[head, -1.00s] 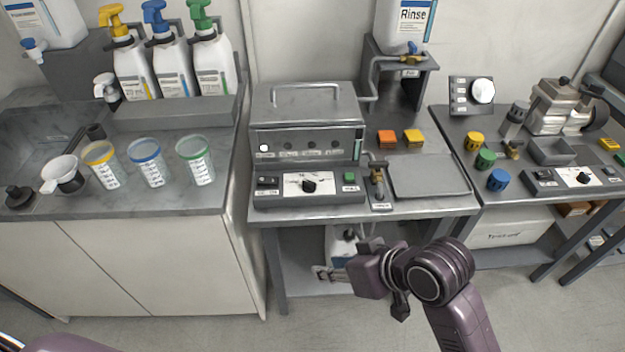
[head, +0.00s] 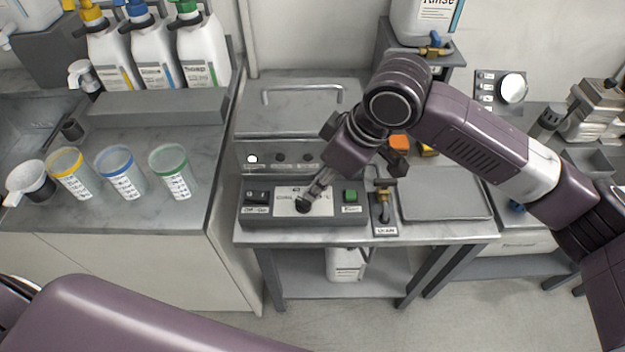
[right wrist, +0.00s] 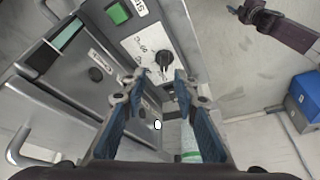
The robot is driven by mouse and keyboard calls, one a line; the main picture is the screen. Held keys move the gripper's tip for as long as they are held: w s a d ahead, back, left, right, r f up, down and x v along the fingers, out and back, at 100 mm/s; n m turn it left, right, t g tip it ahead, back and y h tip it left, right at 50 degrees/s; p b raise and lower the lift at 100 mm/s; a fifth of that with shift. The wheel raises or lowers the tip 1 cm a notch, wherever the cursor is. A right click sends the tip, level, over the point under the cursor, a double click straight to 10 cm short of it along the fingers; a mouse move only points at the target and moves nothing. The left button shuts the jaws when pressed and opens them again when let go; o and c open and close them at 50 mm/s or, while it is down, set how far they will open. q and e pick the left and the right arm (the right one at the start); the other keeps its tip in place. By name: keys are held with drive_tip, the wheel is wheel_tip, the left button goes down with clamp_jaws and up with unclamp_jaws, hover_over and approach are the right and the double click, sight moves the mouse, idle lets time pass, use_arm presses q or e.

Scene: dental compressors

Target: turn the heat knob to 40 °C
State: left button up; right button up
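The heat knob (head: 302,206) is a small black knob on a white dial plate (head: 285,203) on the grey control panel. In the right wrist view the knob (right wrist: 163,60) has a pointer and °C lettering beside it; the setting is too small to read surely. My right gripper (head: 313,192) is just above the knob, hiding part of the dial. In the right wrist view its fingers (right wrist: 158,88) are apart, with the knob just beyond the tips and nothing between them. What seems my left gripper (right wrist: 262,18) shows at the top right there, its fingers unclear.
A green button (head: 350,196) and a black switch (head: 257,196) flank the dial. A grey metal unit (head: 270,155) with a lit white lamp stands behind. A small brass tap (head: 383,195) is close on the right. Cups and bottles stand on the left counter.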

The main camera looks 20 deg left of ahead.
sight(304, 201)
drive_tip(key=shift+s+a+f, duration=0.25)
drive_tip(key=shift+f, duration=0.3)
drive_tip(key=shift+s+a+f, duration=0.25)
drive_tip(key=shift+f, duration=0.25)
drive_tip(key=x, duration=0.3)
drive_tip(key=shift+w+r, duration=0.1)
drive_tip(key=shift+x, duration=0.95)
drive_tip(key=shift+w, duration=0.15)
clamp_jaws()
use_arm(q)
drive_tip(key=shift+g, duration=0.3)
drive_tip(key=s, duration=0.5)
drive_tip(key=shift+s+r, duration=0.1)
drive_tip(key=shift+s, duration=0.2)
use_arm(e)
drive_tip(key=shift+r, duration=0.1)
